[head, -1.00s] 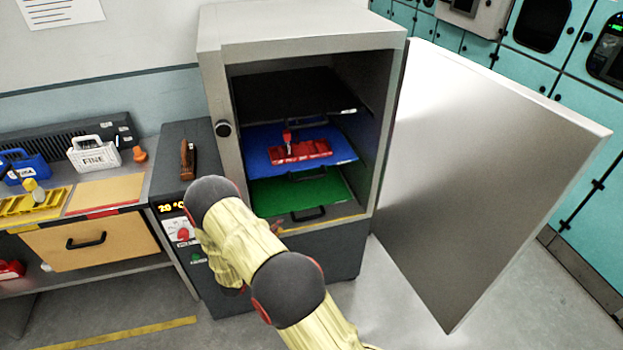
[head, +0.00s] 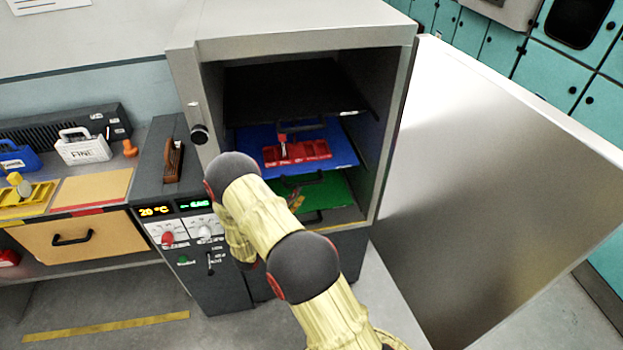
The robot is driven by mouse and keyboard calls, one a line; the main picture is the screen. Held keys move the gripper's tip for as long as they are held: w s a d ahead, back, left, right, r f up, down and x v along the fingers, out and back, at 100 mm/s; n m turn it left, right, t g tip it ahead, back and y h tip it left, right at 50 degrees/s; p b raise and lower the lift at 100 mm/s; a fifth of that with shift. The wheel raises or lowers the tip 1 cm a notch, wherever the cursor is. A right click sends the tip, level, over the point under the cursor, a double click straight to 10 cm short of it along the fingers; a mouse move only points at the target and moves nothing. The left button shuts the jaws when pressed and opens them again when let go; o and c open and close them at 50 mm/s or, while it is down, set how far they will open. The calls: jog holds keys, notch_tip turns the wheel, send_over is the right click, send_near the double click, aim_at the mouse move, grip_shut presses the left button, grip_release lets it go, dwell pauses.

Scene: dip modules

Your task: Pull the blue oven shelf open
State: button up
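The blue shelf (head: 340,146) sits inside the open oven, between a dark shelf above and a green one below. Its dark handle (head: 302,179) is at its front edge. A red tray (head: 297,155) with a small upright red part rests on the blue shelf. My arm crosses the front of the oven from the lower right. Only a small part of my gripper (head: 296,199) shows past the arm, in front of the green shelf and below the blue shelf's handle. The rest is hidden behind the arm, so its fingers cannot be made out.
The oven door (head: 500,190) stands wide open on the right. The green shelf (head: 335,193) has its own dark handle (head: 312,217). A control panel (head: 185,230) is left of the oven. A bench with a wooden drawer (head: 90,238) stands further left.

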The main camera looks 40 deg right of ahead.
aim_at(306, 182)
jog(key=b+x, duration=0.1)
jog(key=x, duration=0.6)
jog(key=shift+a, duration=0.1)
jog(key=shift+c, duration=0.5)
jog(key=shift+s, duration=0.1)
grip_shut()
